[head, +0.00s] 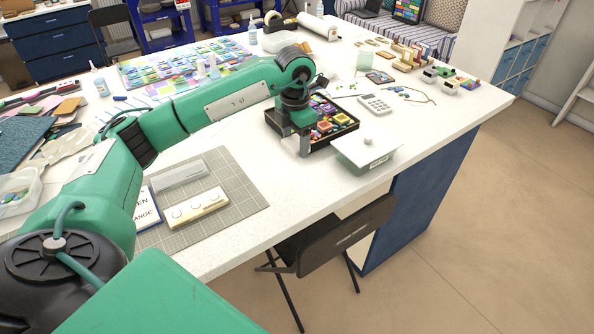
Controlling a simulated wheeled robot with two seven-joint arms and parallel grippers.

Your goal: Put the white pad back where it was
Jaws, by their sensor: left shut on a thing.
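My left gripper (298,146) points down at the front left edge of a black tray (328,141) of colourful pieces. It is shut on a small pale thing (289,146), which looks like the white pad. The fingers hide most of it, and I cannot tell whether it touches the tray or the table. My right gripper is not in view.
A lidded box (366,155) stands just right of the tray, near the table's front edge. A calculator (375,104) lies behind it. A grey cutting mat (240,190) holds a cream block (197,207) and a grey bar (180,176). A black chair (335,236) stands in front.

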